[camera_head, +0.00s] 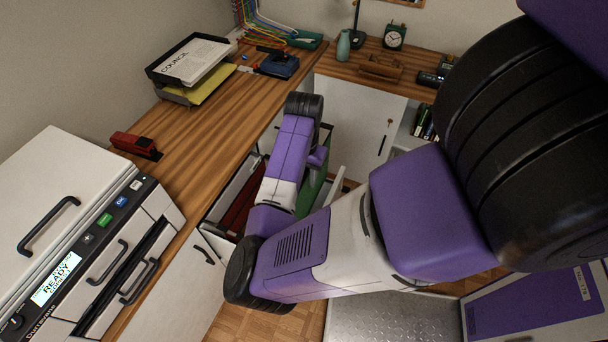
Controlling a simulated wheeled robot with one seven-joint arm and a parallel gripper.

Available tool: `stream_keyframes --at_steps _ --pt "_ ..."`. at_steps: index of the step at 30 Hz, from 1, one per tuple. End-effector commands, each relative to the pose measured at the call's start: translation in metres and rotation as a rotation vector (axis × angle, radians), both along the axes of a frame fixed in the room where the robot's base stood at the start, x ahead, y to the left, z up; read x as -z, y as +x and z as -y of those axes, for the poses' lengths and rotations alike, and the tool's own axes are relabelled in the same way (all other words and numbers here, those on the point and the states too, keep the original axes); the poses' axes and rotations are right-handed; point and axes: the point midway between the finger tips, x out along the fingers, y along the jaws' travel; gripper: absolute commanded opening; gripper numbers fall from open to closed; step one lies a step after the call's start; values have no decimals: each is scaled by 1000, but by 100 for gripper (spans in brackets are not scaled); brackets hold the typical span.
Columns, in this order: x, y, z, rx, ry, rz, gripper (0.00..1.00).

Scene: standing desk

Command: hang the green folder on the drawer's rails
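The green folder (310,192) shows as a narrow strip just right of my forearm, which hides most of it. The open drawer is under the left worktop, with its pale front edge (336,184) right of the green folder. Red folders (240,201) are in the drawer, left of my arm. My arm bends down over the drawer. A small purple part of my wrist shows just above the green folder; my gripper's fingers are hidden. I cannot tell whether they hold the folder, or whether it rests on the rails, which are mostly covered.
A printer (75,215) stands at the front left. A red stapler (136,145) and a paper tray (190,66) are on the wooden worktop (200,125). A white cabinet (352,118) stands behind the drawer. A clock (394,37) and a vase (343,45) are at the back.

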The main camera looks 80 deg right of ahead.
Motion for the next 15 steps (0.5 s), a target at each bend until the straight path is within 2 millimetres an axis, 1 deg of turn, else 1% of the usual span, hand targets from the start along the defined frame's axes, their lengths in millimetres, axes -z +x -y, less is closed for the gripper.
stream_keyframes --at_steps 1,15 --pt "7 0 0 0 0 0 0" --pt "41 0 0 1 -1 0 0"
